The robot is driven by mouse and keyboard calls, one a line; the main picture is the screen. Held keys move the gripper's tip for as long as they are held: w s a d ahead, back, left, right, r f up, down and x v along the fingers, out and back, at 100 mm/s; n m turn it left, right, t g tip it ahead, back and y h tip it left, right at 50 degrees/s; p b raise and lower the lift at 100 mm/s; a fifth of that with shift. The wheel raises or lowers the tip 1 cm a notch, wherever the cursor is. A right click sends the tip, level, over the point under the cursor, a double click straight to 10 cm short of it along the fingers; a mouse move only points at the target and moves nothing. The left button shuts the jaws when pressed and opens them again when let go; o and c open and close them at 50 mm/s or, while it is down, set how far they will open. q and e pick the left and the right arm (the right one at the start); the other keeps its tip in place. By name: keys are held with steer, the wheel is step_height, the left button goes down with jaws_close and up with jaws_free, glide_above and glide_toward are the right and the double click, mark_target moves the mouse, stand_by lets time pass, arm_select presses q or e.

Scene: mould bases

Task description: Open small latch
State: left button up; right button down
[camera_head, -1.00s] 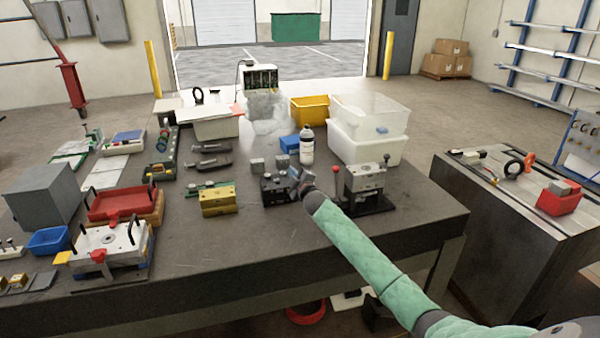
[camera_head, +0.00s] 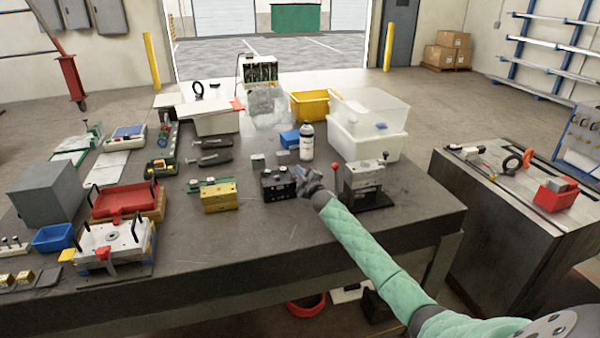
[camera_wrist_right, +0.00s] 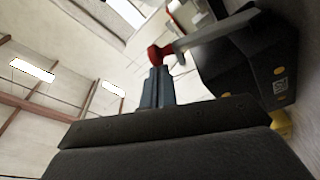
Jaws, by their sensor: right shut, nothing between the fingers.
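My right gripper (camera_head: 306,176) is over the bench, close to the right side of a small black block (camera_head: 277,187). In the right wrist view its grey fingers (camera_wrist_right: 156,86) are shut and empty. A grey lever with a red knob (camera_wrist_right: 156,55) shows just beyond the fingertips there. The knob looks very near or touching the tips; I cannot tell which. The lever runs to a dark box (camera_wrist_right: 248,62) with a small label and yellow feet. I cannot make out a latch for certain in the head view. My left gripper is out of view.
A metal fixture (camera_head: 364,174) on a black base, with a red-knobbed upright (camera_head: 335,168), stands right of the gripper. A yellow block (camera_head: 219,197) lies left of the black block. A white bottle (camera_head: 306,142) and clear bins (camera_head: 366,138) stand behind. The bench front is bare.

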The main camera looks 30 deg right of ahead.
steer(key=shift+f, duration=0.1)
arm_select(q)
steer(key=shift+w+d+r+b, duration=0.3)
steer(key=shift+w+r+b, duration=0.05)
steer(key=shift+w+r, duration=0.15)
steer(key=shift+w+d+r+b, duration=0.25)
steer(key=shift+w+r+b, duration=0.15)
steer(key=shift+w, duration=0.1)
arm_select(e)
steer(key=shift+s+d+m, duration=0.1)
steer(key=shift+d+m, duration=0.45)
steer(key=shift+m, duration=0.15)
